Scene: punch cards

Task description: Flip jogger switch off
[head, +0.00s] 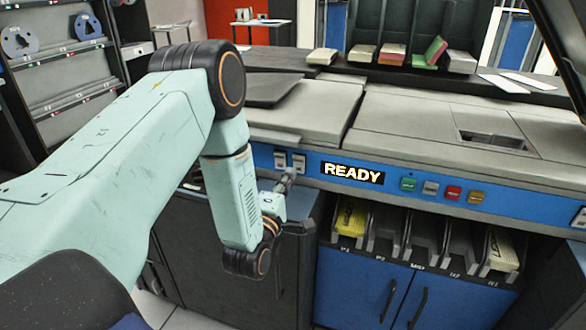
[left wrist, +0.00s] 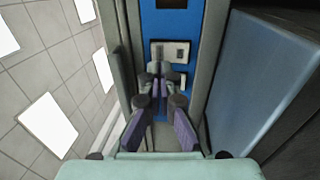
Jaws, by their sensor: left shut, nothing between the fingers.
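Contact cannot be made out. My right gripper is not in view.
A lit READY display (head: 352,173) is right of the switches, followed by green, grey, red and orange buttons (head: 430,188). Card pockets (head: 425,235) lie below the panel, some with yellow cards. Card stacks (head: 392,54) stand on the rear ledge.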

